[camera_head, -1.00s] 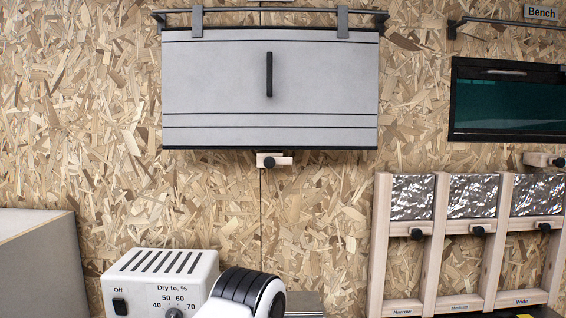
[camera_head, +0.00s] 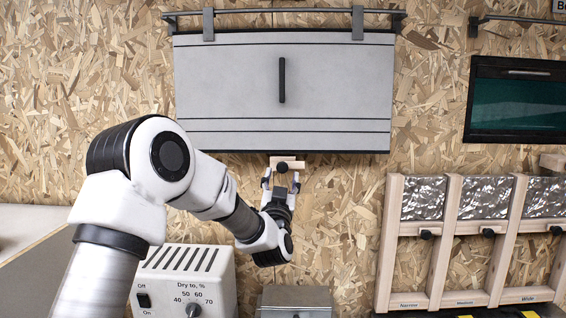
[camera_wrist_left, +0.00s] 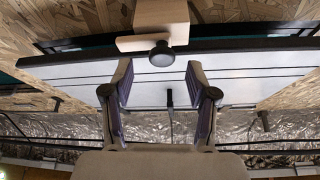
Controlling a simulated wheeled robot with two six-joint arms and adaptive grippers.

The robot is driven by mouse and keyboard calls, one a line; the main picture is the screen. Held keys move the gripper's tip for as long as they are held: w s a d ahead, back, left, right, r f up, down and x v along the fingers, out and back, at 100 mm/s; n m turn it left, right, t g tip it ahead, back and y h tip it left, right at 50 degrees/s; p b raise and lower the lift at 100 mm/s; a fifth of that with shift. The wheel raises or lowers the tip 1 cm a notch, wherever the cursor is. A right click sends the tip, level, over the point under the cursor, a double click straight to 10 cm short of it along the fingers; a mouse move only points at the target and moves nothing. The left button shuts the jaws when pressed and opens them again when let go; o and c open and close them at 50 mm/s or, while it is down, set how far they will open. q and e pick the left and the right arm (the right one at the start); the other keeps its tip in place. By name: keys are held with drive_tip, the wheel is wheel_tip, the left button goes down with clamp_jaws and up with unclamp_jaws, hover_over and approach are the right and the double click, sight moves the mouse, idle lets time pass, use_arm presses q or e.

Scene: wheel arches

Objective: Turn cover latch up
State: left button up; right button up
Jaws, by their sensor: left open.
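The cover (camera_head: 235,85) is a grey panel with a black vertical handle, hanging from a rail on the wall. The cover latch (camera_head: 294,163) is a small pale wooden bar with a black knob, lying level at the cover's bottom edge. My left gripper (camera_head: 281,177) is open just below the latch, its two fingers pointing up on either side of it. In the left wrist view the latch (camera_wrist_left: 135,43) and its knob (camera_wrist_left: 161,55) show just beyond the open, empty fingers (camera_wrist_left: 158,68). Contact with the knob cannot be made out. My right gripper is not in view.
A white dial box (camera_head: 185,270) and a grey box (camera_head: 297,298) stand below my left arm. A wooden rack (camera_head: 440,240) with foil-faced bays and black knobs is at right. A dark green-glazed panel (camera_head: 515,98) hangs above it. The wall left of the cover is bare.

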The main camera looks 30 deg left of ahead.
sight(282, 169)
use_arm(q)
drive_tip(key=p+x, duration=0.1)
drive_tip(key=x, duration=0.2)
drive_tip(key=shift+a+r, duration=0.2)
drive_tip(key=shift+d, duration=0.1)
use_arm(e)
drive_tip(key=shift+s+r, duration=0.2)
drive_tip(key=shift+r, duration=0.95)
use_arm(q)
drive_tip(key=shift+c, duration=1.4)
clamp_jaws()
drive_tip(key=shift+f, duration=0.1)
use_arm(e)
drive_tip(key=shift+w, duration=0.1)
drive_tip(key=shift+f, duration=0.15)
